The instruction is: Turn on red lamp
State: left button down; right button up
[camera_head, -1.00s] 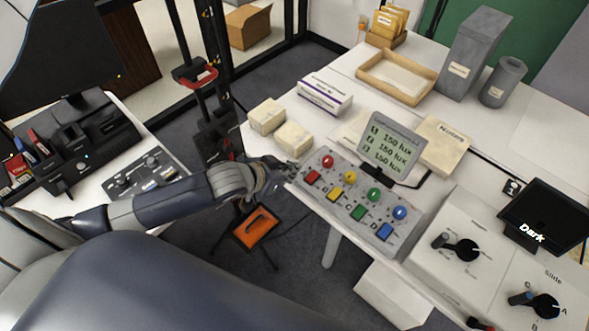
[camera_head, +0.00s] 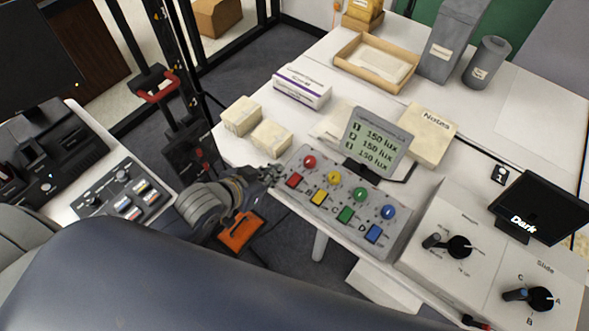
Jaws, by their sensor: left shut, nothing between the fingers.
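The grey control panel (camera_head: 335,232) has a row of round red, yellow, green and blue domes and a row of square buttons in the same colours. The red dome (camera_head: 309,162) is at the panel's left end, with the red square button (camera_head: 294,180) just below it. I cannot tell whether the red dome is lit. My left gripper (camera_head: 273,175) is shut and empty at the panel's left edge, a little left of the red button. Whether it touches the panel is unclear. My right gripper is out of view.
A tilted screen (camera_head: 377,143) reading "150 lux" stands behind the panel. Two cream blocks (camera_head: 256,127) and a white-purple box (camera_head: 302,87) lie behind the gripper. Dial boxes (camera_head: 460,235) stand at the right. An orange-topped object (camera_head: 240,232) is below the arm.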

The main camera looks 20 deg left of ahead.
pick_arm(q)
jog(key=p, duration=0.2)
send_over(294, 179)
notch_tip(294, 179, down, 9)
jog(key=shift+s+r, duration=0.1)
jog(key=shift+f, duration=0.65)
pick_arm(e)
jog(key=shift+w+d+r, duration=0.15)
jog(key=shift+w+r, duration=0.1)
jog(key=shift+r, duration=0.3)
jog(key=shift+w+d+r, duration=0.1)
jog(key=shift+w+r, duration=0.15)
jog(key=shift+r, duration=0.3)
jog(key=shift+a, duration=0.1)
